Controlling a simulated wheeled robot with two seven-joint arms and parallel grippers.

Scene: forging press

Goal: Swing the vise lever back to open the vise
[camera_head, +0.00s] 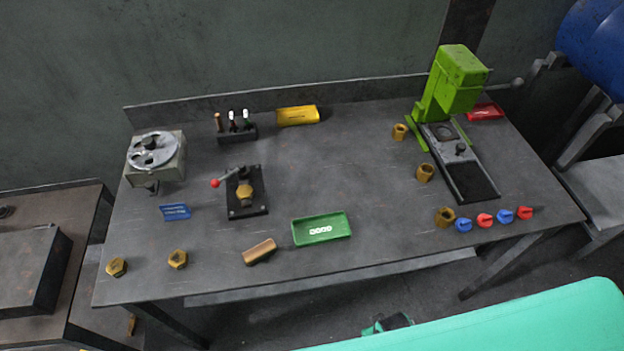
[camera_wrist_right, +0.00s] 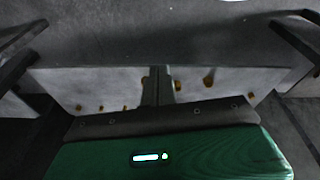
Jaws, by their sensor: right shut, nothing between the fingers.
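The vise (camera_head: 247,207) is a dark block on a flat base plate, left of the table's middle in the head view. Its lever ends in a red ball (camera_head: 214,183) and points left from the vise. A brass hex piece (camera_head: 244,193) sits at the vise; whether the jaws touch it is too small to tell. In the right wrist view, my right gripper (camera_wrist_right: 158,72) is shut and empty, with its fingers together. It is apart from the vise. My left gripper is in neither view.
A blue tray (camera_head: 175,212), a green tray (camera_head: 322,240) and a tool rack (camera_head: 237,136) stand around the vise. A grey machine (camera_head: 155,163) is to its left. A green press (camera_head: 452,90) stands at right. Brass pieces (camera_head: 177,259) lie along the front edge.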

